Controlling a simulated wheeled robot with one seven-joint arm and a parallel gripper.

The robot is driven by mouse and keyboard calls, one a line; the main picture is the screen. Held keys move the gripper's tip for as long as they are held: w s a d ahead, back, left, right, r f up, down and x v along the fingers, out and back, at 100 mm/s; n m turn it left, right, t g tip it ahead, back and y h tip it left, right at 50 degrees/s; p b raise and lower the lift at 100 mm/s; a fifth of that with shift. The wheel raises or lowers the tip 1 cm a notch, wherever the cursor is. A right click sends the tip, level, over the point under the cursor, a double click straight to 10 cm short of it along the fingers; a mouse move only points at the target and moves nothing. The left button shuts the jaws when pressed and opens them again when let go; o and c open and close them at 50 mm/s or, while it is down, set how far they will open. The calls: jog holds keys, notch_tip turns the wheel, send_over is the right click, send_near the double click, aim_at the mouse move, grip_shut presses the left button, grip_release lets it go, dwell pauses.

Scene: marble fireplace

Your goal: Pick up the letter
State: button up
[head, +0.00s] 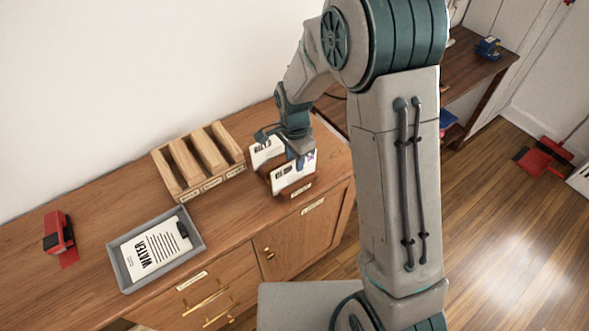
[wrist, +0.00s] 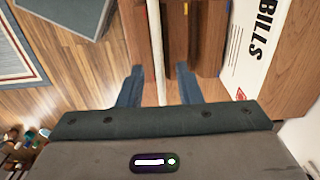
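A white letter (wrist: 154,40) shows edge-on in the wrist view as a thin upright strip. It stands between the two fingers of my gripper (wrist: 160,70), which is open, with a gap on each side of the letter. In the head view my gripper (head: 299,160) is over the wooden letter holder at the right end of the cabinet top. A white letter (head: 291,177) with dark print stands at the holder's front. A second white letter (head: 264,153) stands behind it. In the wrist view, a letter marked BILLS (wrist: 255,45) is to the right of my gripper.
A wooden slotted sorter (head: 205,155) stands left of the holder. A grey tray (head: 118,256) with a WATER paper (head: 157,250) and a red stapler (head: 58,231) are farther left. The wall rises behind the cabinet top (head: 235,222). Floor shows in the wrist view (wrist: 70,65).

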jog(key=shift+f, duration=0.7)
grip_shut()
jog(key=shift+r, duration=0.1)
